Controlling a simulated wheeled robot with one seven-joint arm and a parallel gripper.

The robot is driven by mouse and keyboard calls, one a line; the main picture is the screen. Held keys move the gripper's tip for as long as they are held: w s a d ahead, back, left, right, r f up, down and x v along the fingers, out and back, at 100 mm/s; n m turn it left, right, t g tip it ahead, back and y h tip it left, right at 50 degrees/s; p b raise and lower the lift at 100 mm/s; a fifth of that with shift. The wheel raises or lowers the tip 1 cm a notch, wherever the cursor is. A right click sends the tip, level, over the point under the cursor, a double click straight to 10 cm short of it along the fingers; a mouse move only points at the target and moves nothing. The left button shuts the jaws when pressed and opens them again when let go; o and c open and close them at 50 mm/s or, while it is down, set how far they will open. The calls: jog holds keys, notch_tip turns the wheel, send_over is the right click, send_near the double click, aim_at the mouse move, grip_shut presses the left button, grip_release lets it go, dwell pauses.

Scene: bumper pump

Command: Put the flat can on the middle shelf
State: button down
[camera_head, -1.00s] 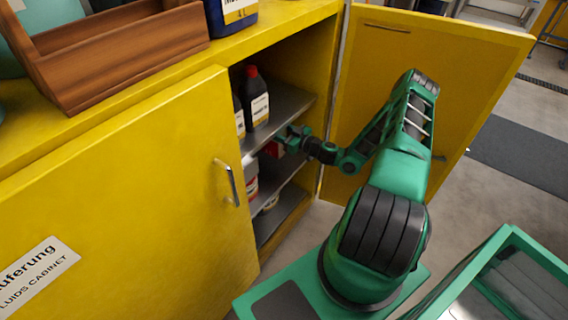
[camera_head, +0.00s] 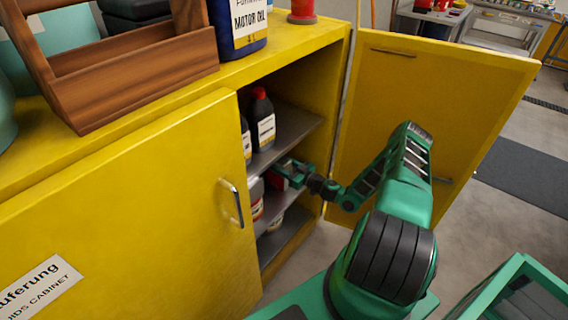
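The yellow cabinet stands open on its right side, with a grey upper shelf (camera_head: 290,132), a middle shelf (camera_head: 284,195) below it and a floor (camera_head: 284,242) at the bottom. My gripper (camera_head: 287,172) reaches into the space between the upper and middle shelves. A small red item (camera_head: 277,182), possibly the flat can, shows at its fingertips, partly covered by the fingers and the cabinet edge. I cannot tell whether the fingers are shut on it or whether it touches the shelf.
A dark bottle with a red cap (camera_head: 262,120) stands on the upper shelf. A white container (camera_head: 256,196) stands on the middle shelf at left. The open right door (camera_head: 440,100) is beside my arm; the closed left door (camera_head: 130,220) hides the left interior.

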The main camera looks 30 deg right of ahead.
jog(key=shift+f, duration=0.1)
jog(key=c, duration=0.9)
grip_release()
jog(key=shift+f, duration=0.1)
jog(key=shift+s, duration=0.1)
